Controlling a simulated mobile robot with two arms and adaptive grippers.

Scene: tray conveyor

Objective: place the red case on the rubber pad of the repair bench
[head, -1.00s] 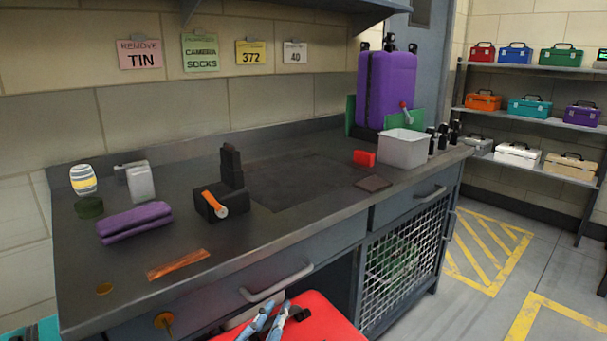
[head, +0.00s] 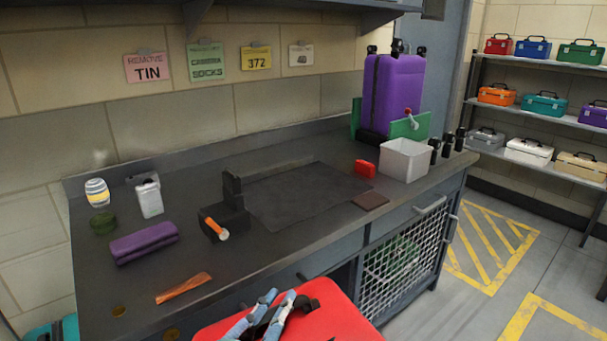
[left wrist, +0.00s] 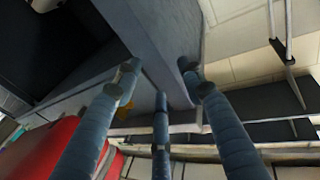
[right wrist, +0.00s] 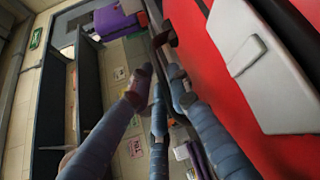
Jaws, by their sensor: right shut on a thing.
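The red case (head: 335,315) is at the bottom of the head view, in front of the bench and partly cut off by the frame. My right gripper (head: 285,305), with blue-grey fingers, is shut on its dark handle. In the right wrist view the case (right wrist: 200,75) fills the right side, beside the fingers (right wrist: 165,75). The rubber pad (head: 305,195) is a dark, bare rectangle on the repair bench (head: 250,270). My left gripper (left wrist: 160,80) shows only in the left wrist view, its fingers apart and empty; red (left wrist: 45,150) shows at that view's left edge.
On the bench, a black vise (head: 225,215) with an orange handle stands left of the pad. A small red block (head: 365,168), brown square (head: 370,200), grey bin (head: 404,158) and purple suitcase (head: 392,95) stand right. A purple roll (head: 144,243) lies left. A shelf (head: 320,8) overhangs.

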